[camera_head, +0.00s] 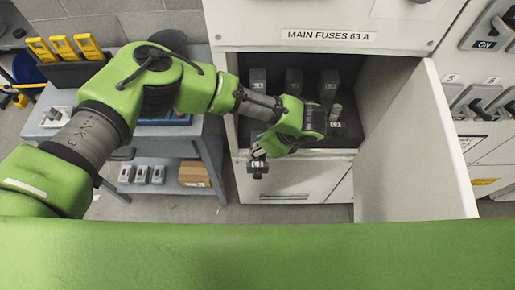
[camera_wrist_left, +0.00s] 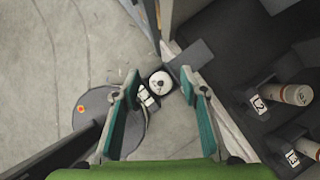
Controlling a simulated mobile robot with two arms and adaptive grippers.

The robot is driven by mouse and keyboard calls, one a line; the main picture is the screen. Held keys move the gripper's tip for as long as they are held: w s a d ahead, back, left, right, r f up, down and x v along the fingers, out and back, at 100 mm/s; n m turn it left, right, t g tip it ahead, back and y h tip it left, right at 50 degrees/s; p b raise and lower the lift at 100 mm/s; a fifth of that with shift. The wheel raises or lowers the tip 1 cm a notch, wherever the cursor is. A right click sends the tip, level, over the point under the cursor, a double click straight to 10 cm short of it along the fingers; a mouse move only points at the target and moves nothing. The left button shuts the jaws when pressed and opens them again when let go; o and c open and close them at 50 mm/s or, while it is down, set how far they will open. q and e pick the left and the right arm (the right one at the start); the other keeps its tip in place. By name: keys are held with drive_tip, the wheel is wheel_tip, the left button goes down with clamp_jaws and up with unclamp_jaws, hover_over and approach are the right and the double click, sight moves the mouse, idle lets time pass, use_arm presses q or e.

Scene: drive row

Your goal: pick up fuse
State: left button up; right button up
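My left gripper (camera_head: 261,149) points down just outside the open fuse compartment (camera_head: 352,165). A small dark fuse block with a white label (camera_head: 258,169) hangs at its fingertips, in front of the cabinet's lower face. In the left wrist view the round white fuse end (camera_wrist_left: 160,83) lies between the teal finger pads of the gripper (camera_wrist_left: 160,80). The exact contact is hard to see. Fuses marked L2 (camera_wrist_left: 296,95) and L3 (camera_wrist_left: 309,148) stand in the compartment. One white fuse (camera_head: 336,112) shows in the head view. My right gripper is not in view.
The open cabinet door (camera_head: 415,150) stands to the right of the compartment. A grey table (camera_head: 205,130) at left has a lower shelf with several grey blocks and a cardboard box (camera_head: 194,174). My green arm spans the table.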

use_arm(q)
drive_tip(key=shift+w+a+f, duration=0.1)
drive_tip(key=shift+a+f, duration=0.05)
drive_tip(key=shift+f, duration=0.15)
drive_tip(key=c, duration=1)
clamp_jaws()
drive_tip(key=shift+r, duration=0.15)
